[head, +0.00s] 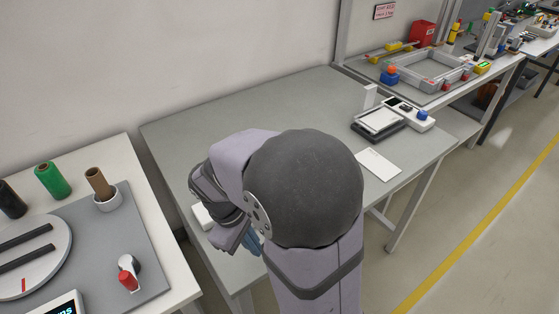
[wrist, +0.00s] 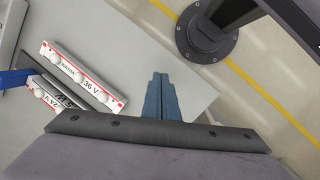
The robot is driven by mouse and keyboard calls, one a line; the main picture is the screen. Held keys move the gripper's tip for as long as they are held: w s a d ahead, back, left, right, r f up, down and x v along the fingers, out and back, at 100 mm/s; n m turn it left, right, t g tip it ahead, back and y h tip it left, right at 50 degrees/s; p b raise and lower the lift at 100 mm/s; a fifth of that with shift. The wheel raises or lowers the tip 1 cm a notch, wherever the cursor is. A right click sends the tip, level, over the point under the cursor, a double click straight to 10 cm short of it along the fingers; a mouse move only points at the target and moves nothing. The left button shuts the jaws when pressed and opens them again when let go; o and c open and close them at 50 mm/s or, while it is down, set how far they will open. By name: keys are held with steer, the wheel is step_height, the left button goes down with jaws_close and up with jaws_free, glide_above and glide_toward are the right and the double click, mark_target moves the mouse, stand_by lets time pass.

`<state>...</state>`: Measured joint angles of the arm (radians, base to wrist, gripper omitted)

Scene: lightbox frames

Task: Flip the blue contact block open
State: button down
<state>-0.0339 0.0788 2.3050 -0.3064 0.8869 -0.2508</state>
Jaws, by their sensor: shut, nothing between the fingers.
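A blue piece (wrist: 14,78) reaches in from the left edge of the wrist view and is cut off there; I cannot tell its full shape or whether it is the contact block. Beside it are a white strip with red ends marked 36 V (wrist: 84,77), a dark block with white lettering (wrist: 66,92) and a second white strip marked 24 V (wrist: 48,97). My gripper (wrist: 161,98) has blue-grey fingers, shut and empty, over bare grey table to the right of these parts. In the head view my gripper (head: 251,243) is low by the table's front edge, partly hidden by my arm.
The grey table (head: 290,110) is mostly clear. A white card (head: 378,165) and a dark-framed device (head: 379,122) lie at its right. A white part (head: 203,216) shows behind my wrist. A side table (head: 165,262) with spools stands at the left.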

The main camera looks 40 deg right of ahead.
steer(key=w+d+r+n+h, duration=0.1)
steer(key=w+d+n, duration=0.1)
steer(key=w, duration=0.1)
steer(key=w+d+r+n+h, duration=0.1)
steer(key=w+d+n+h, duration=0.1)
steer(key=w+d+n, duration=0.1)
steer(key=w+d+r+n+h, duration=0.1)
steer(key=w+d+n+h, duration=0.1)
steer(key=w, duration=0.2)
steer(key=shift+w+d+r+n, duration=0.25)
steer(key=shift+d+n, duration=0.15)
steer(key=w+d+r+n+h, duration=0.1)
steer(key=w, duration=0.1)
steer(key=w+d+r+n+h, duration=0.1)
steer(key=w+n, duration=0.1)
steer(key=w, duration=0.1)
steer(key=w+d+r+n+t+h, duration=0.1)
steer(key=w+r+h, duration=0.1)
steer(key=w, duration=0.1)
steer(key=shift+d+n+p, duration=0.2)
steer(key=shift+n+p, duration=0.1)
steer(key=shift+p+x, duration=1.15)
steer(key=shift+x, duration=3.9)
steer(key=d, duration=0.3)
steer(key=shift+d+r, duration=0.1)
steer(key=shift+d, duration=0.2)
steer(key=shift+a+r, duration=0.1)
